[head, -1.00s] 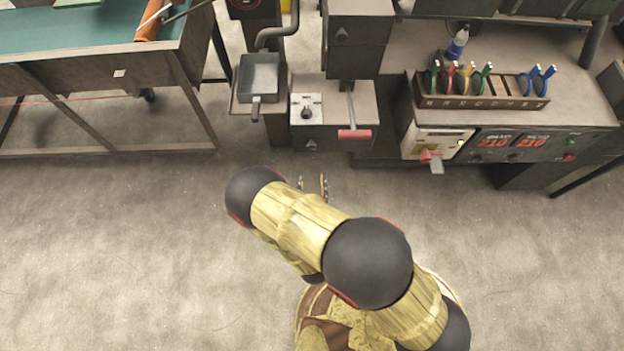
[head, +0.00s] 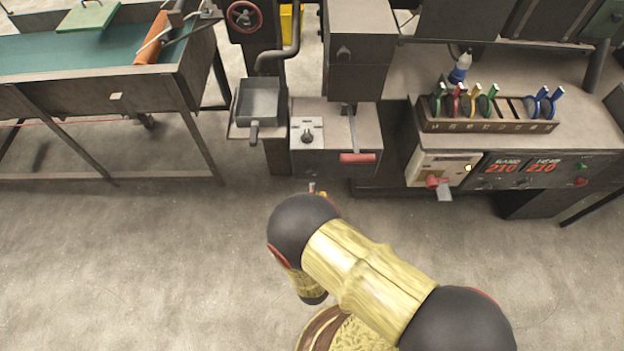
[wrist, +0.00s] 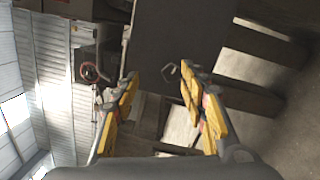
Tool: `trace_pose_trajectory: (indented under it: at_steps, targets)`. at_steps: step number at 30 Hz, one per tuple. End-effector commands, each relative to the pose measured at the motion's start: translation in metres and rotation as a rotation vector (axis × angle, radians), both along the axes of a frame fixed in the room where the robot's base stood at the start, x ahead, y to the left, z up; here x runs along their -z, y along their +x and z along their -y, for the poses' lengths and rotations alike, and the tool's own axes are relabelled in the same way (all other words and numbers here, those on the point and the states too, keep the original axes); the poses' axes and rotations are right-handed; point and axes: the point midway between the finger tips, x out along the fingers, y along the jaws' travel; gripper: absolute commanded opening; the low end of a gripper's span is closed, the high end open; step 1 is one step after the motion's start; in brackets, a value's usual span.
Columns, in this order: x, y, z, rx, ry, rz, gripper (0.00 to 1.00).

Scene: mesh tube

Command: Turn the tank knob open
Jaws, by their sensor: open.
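A black knob (head: 307,136) sits on a pale plate on top of a grey box (head: 360,125) in the head view. I cannot tell for certain that it is the tank knob. A red handwheel (head: 243,16) is on a dark upright behind; it also shows at the left of the wrist view (wrist: 94,72). My gripper (head: 316,189) is mostly hidden behind my arm, in front of the box and apart from the knob. In the wrist view my gripper (wrist: 160,82) has its yellow fingers spread, with nothing between them. The knob cannot be made out there.
A rack of coloured pliers-like tools (head: 490,126) is on the right bench. A green-topped table (head: 90,50) is at left. The floor in front is clear.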

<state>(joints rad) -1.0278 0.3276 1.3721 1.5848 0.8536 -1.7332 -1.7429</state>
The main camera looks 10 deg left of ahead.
Motion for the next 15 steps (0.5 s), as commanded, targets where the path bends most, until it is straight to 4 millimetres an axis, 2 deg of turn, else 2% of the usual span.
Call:
trace_pose_trajectory:
  at_steps: [3,15]
  targets:
    - [0.003,0.001,-0.001,-0.026,0.289,-0.060,0.43]
    - [0.018,0.000,-0.007,-0.091,1.233,-0.300,0.43]
